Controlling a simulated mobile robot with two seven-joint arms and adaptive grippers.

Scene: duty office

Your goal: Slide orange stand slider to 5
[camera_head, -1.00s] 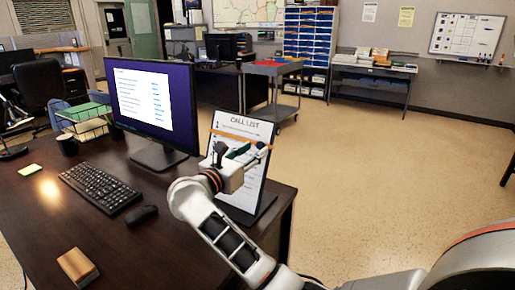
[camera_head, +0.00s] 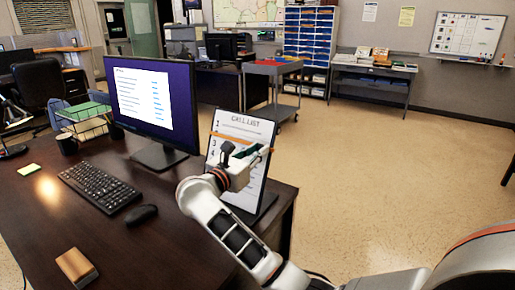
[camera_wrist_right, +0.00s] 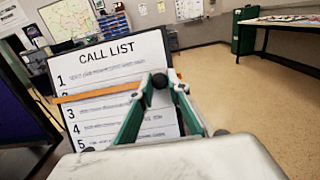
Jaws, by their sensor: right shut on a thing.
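The call-list stand (camera_head: 244,127) leans upright on the desk, a white sheet with numbered lines on a dark backing. It also fills the left of the right wrist view (camera_wrist_right: 100,64). The orange slider (camera_head: 229,138) is a thin bar across the sheet. In the wrist view the slider (camera_wrist_right: 95,94) lies below line 1 and above line 3, over line 2; number 5 shows lower down. My right gripper (camera_head: 252,151) is in front of the sheet, shut on the slider toward its right end. Its green fingers (camera_wrist_right: 160,80) meet there and hide part of the bar. My left gripper is not in view.
The monitor (camera_head: 155,105) stands just left of the stand. The keyboard (camera_head: 100,187), mouse (camera_head: 141,215) and a wooden block (camera_head: 76,267) lie on the dark desk (camera_head: 60,220). Open floor (camera_head: 370,170) lies to the right of the desk.

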